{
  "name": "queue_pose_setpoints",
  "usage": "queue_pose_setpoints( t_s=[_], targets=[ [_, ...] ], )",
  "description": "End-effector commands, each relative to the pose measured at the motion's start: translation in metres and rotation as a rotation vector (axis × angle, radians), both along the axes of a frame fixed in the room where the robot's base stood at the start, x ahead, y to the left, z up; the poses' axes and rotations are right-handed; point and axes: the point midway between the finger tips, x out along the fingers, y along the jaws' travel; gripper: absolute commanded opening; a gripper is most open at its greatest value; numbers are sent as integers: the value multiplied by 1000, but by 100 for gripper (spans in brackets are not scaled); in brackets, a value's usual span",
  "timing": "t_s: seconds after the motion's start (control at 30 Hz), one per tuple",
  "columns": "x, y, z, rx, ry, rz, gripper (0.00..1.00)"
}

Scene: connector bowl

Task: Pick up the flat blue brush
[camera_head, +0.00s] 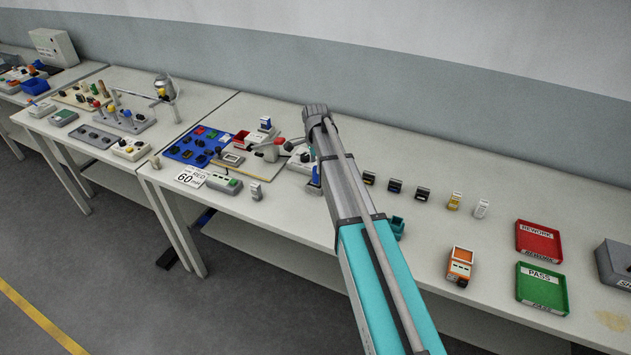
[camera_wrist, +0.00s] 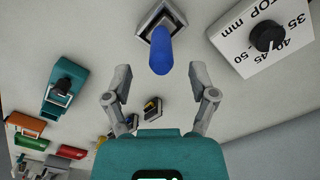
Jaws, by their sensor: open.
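A blue, rounded, elongated piece, which I take to be the flat blue brush (camera_wrist: 161,52), stands out of a grey square holder (camera_wrist: 150,18) at the top middle of the wrist view. Its bristles cannot be made out. In the head view a blue piece (camera_head: 315,175) shows just left of my arm, partly hidden by it. My gripper (camera_wrist: 161,86) is open and empty in the wrist view. Its two fingers stand apart, left and right below the blue piece, and do not touch it. My arm hides the gripper in the head view.
A white box with a black dial (camera_wrist: 268,36) stands close right of the holder. A teal device (camera_wrist: 65,88) lies to the left. Several small connectors (camera_head: 394,186), a red tray (camera_head: 521,246) and a green tray (camera_head: 522,292) stand to the right. A crowded blue board (camera_head: 178,152) is left.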

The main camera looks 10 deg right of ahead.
Motion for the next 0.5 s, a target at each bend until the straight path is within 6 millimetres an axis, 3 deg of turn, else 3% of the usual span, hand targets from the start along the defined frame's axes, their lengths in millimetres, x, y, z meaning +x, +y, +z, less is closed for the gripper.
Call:
queue_pose_setpoints(
  t_s=[0.5],
  targets=[
    [2, 1, -41, 0, 0, 0, 74]
  ],
)
